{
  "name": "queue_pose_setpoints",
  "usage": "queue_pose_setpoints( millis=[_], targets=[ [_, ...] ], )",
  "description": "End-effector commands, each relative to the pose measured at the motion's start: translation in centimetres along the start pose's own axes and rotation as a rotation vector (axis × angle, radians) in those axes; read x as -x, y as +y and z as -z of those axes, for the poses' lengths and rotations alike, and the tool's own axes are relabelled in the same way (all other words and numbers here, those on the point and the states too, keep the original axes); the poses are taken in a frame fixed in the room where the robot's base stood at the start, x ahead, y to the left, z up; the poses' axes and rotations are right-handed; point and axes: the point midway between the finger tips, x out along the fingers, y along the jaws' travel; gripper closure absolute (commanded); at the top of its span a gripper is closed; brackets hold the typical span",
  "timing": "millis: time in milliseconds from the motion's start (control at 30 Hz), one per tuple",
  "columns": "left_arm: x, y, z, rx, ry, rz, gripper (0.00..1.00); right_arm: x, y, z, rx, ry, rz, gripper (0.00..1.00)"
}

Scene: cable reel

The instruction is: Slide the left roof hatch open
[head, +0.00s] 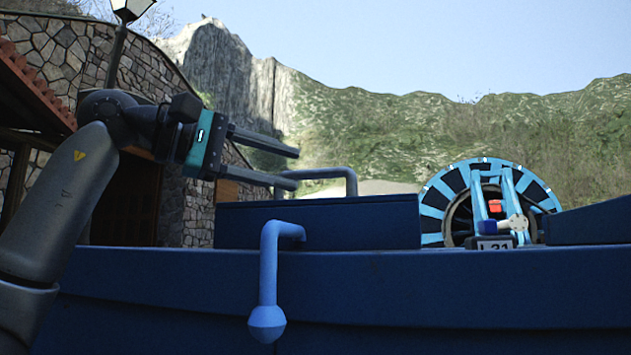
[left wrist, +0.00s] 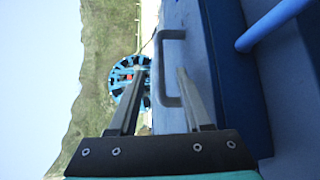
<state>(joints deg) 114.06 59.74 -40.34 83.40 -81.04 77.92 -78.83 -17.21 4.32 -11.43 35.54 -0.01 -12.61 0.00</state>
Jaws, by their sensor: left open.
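The left roof hatch (head: 350,222) is a raised blue box on the blue roof, with a grey bar handle (head: 325,173) on top. The handle also shows in the left wrist view (left wrist: 160,65), its long bar lying between my two fingers in the picture. My left gripper (head: 297,169) is open and empty at the left end of the handle. In the head view its lower finger overlaps that end and its upper finger is above it. I cannot tell whether a finger touches the handle. My right gripper is not in view.
A light-blue bent bar with a ball end (head: 268,285) hangs in front of the hatch. A blue and black cable reel (head: 455,205) stands beyond, to the right. Another raised blue box (head: 595,222) is at the far right. A stone building (head: 55,55) stands behind my left arm.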

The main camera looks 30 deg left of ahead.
Motion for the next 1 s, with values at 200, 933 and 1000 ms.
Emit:
queue_pose_setpoints(
  millis=[200, 933, 1000],
  targets=[
    [4.5, 0.0, 0.0, -0.001, 0.001, -0.001, 0.51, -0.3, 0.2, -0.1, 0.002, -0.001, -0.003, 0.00],
    [6.7, 0.0, 0.0, 0.000, 0.000, 0.001, 0.51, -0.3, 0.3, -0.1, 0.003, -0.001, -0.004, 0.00],
    [6.7, 0.0, 0.0, 0.000, 0.000, 0.001, 0.51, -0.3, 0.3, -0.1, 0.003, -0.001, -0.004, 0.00]
  ],
)
